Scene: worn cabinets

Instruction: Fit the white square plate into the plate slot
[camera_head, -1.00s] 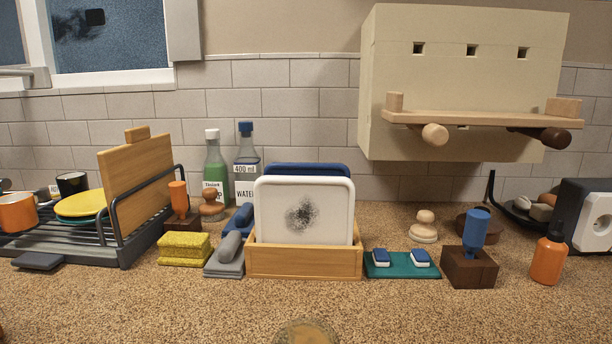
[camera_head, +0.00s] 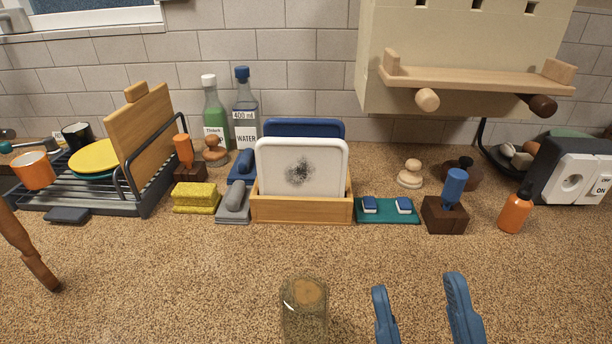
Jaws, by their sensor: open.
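The white square plate (camera_head: 301,166) stands upright in a wooden box holder (camera_head: 302,209) on the counter, with a dark smudge on its face. A blue plate (camera_head: 333,128) stands just behind it, mostly hidden. On the left, a dish rack (camera_head: 134,191) has wire slots and holds a yellow plate (camera_head: 94,156) and an upright wooden board (camera_head: 146,124). I cannot tell which slot is the plate slot. My gripper (camera_head: 420,306) is at the bottom edge, right of centre, with two blue fingers apart and nothing between them. It is well in front of the white plate, not touching it.
A glass jar (camera_head: 304,312) stands at the front, left of my gripper. Yellow sponges (camera_head: 195,198) and a grey brush (camera_head: 234,203) sit left of the holder. A teal mat (camera_head: 388,210), a dark wooden block (camera_head: 445,215) and an orange bottle (camera_head: 515,212) are right. The front counter is mostly clear.

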